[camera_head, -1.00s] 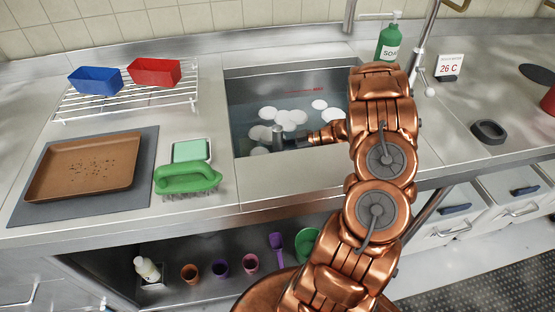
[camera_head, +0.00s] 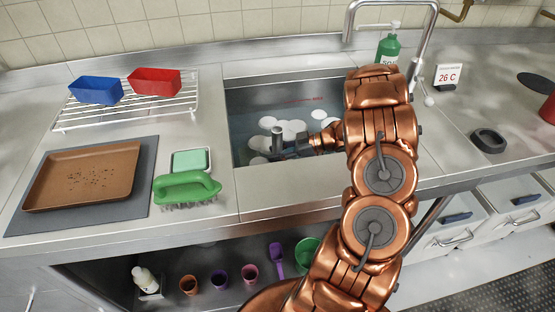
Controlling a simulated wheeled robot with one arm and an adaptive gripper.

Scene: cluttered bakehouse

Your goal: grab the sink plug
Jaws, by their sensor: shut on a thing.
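The steel sink (camera_head: 238,104) holds dark water with several white foam patches on it. A grey upright cylinder, which looks like the sink plug (camera_head: 277,134), stands out of the water near the sink's front left. My gripper (camera_head: 284,146) reaches in from the right, low over the water, and is shut on this plug. The fingers are small and dark at this distance. The plug's lower end is hidden by the fingers and the water, so I cannot tell whether it is clear of the drain.
My arm covers the sink's right side. A tap (camera_head: 432,40) and a green soap bottle (camera_head: 388,48) stand behind it. A green brush (camera_head: 186,188), a sponge dish (camera_head: 191,161) and a brown tray (camera_head: 82,176) lie left. A dark ring (camera_head: 488,140) lies right.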

